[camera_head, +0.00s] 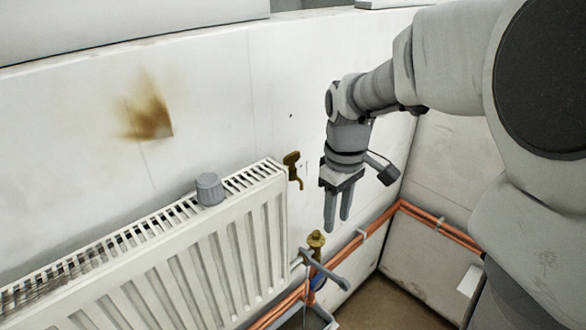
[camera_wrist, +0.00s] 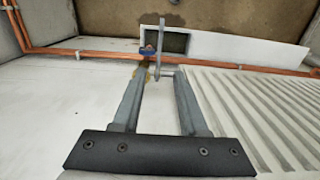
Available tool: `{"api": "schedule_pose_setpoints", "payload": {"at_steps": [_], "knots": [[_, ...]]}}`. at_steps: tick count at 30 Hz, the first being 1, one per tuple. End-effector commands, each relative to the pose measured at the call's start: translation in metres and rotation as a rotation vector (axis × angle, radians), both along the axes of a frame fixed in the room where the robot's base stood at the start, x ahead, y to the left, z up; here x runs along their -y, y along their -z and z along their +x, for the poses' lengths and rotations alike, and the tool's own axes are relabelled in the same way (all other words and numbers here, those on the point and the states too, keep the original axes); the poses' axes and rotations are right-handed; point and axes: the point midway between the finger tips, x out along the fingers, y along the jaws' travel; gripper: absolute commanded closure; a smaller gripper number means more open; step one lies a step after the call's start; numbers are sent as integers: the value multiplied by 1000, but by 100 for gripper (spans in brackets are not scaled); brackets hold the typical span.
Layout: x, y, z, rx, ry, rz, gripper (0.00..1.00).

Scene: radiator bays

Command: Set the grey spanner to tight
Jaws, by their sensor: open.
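The grey spanner (camera_head: 326,271) is a slanting bar just below the brass valve top (camera_head: 316,240), beside the radiator's right end. In the wrist view the grey spanner (camera_wrist: 161,42) shows as a thin upright bar beyond the fingertips, near a blue part (camera_wrist: 146,51). My gripper (camera_head: 337,222) points down, its two fingers apart and nothing between them. It is above and slightly right of the brass valve top, apart from the spanner. In the wrist view my gripper (camera_wrist: 154,74) frames the valve area, and the brass valve is partly hidden by a finger.
The white radiator (camera_head: 233,240) stands along the wall at left, with a grey knob-like piece (camera_head: 209,188) on its top grille. A brass tap (camera_head: 293,170) is at the wall by its end. Copper pipes (camera_head: 365,232) run low along the walls. A brown stain (camera_head: 148,115) marks the wall.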

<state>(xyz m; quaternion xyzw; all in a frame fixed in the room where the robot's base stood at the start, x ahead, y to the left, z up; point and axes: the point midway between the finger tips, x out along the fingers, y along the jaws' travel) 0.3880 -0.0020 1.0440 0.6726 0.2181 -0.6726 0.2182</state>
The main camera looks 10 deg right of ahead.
Motion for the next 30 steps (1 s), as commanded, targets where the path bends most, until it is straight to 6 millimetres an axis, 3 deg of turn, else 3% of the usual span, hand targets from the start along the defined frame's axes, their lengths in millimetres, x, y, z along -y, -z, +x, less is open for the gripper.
{"api": "schedule_pose_setpoints", "payload": {"at_steps": [5, 24, 30], "knots": [[0, 17, 0, -4, -2, 1, 57], [0, 150, -1, -6, -1, 1, 57], [0, 169, 0, -1, -3, -1, 57]]}}
